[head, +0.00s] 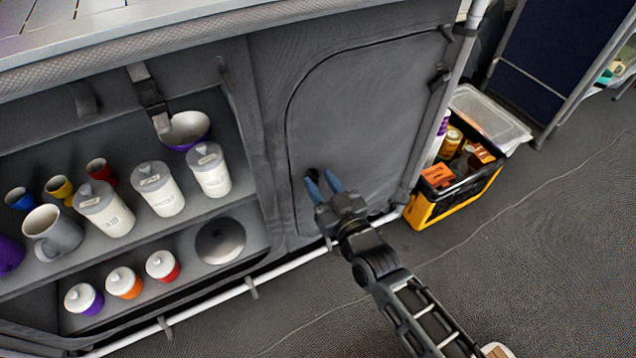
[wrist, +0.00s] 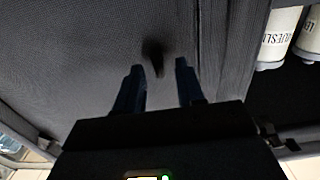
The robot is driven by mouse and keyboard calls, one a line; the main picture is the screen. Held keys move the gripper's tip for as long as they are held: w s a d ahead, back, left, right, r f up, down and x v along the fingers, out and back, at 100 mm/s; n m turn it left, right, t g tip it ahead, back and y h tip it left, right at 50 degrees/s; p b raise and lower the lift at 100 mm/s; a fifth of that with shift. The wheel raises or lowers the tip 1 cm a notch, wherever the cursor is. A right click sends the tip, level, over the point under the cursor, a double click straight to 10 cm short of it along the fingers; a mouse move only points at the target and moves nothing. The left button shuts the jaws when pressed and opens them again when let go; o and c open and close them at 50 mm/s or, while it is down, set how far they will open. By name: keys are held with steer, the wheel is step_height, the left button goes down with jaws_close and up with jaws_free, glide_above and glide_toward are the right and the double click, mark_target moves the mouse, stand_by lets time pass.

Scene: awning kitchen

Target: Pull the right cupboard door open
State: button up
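The right cupboard door (head: 365,105) is a grey fabric panel with a rounded outline, and it looks closed. It fills much of the wrist view (wrist: 70,60). A small dark pull tab (wrist: 153,55) shows on the door in the wrist view, a little beyond and between my fingertips. In the head view the tab is hard to separate from the fingers. My gripper (head: 320,176) is at the door's lower left part. Its two blue fingers (wrist: 159,66) are apart with nothing clasped between them. I cannot tell whether the tips touch the fabric.
Open shelves to the left hold several white canisters (head: 158,190), mugs (head: 52,232) and small lidded jars (head: 124,283). A black and yellow crate (head: 455,195) with goods stands at the cupboard's right side. Grey floor (head: 500,270) in front is mostly clear.

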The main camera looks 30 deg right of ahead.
steer(key=shift+w, duration=0.7)
jaws_close()
